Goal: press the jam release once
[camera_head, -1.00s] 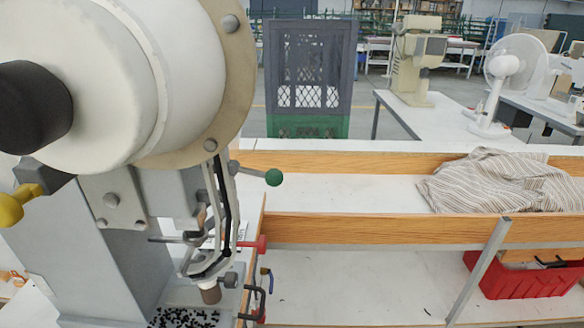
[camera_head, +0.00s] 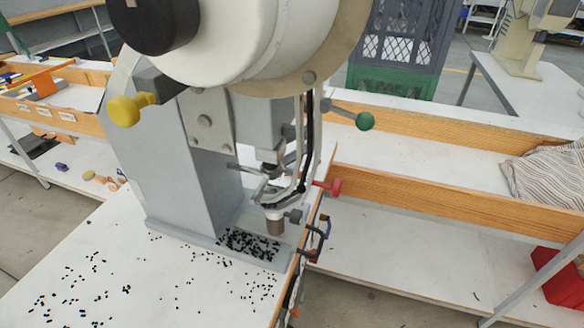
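The eyelet press (camera_head: 190,165) stands on a white bench, with a large pale round housing at its top. A yellow knob (camera_head: 126,111) sticks out on its left side. A green ball-ended lever (camera_head: 364,121) points right from its head. A red knob (camera_head: 333,187) sits lower, near the bench's right edge. I see no readable label telling which of these is the jam release. All three are unobstructed. My gripper is not in view, and nothing touches the controls.
Small black eyelets lie in a pile (camera_head: 250,243) at the press foot and scattered over the white bench (camera_head: 105,255). A wood-edged shelf (camera_head: 440,205) runs right, with striped cloth (camera_head: 550,172) and a red bin (camera_head: 552,275). Grey floor (camera_head: 350,303) shows right of the bench.

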